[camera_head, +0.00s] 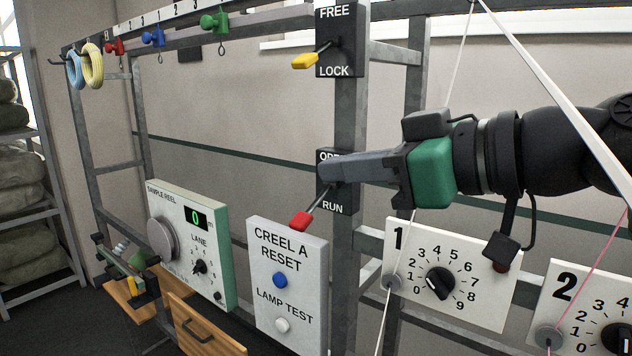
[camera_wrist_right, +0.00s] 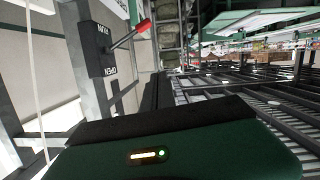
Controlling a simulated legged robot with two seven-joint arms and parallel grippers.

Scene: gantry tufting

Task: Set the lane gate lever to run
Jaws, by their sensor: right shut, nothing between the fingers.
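The lane gate lever has a red handle (camera_head: 301,220) and a thin metal stem on a black OPEN/RUN plate (camera_head: 333,207). The handle slants down and left, toward the RUN end. In the right wrist view the red knob (camera_wrist_right: 143,25) also leans toward the RUN end of the plate (camera_wrist_right: 104,48). My right gripper (camera_head: 325,169) is shut and empty, pointing left across the plate. It hides part of the OPEN label and the plate's middle. The handle is clear of the fingers; contact with the stem cannot be told. My left gripper is not in view.
Above is a FREE/LOCK plate (camera_head: 340,40) with a yellow lever (camera_head: 305,61). Below stand the CREEL A RESET box (camera_head: 289,310) and a green-sided sample reel box (camera_head: 190,240). Dial panel 1 (camera_head: 480,255) lies under my right arm. White and pink yarns cross nearby.

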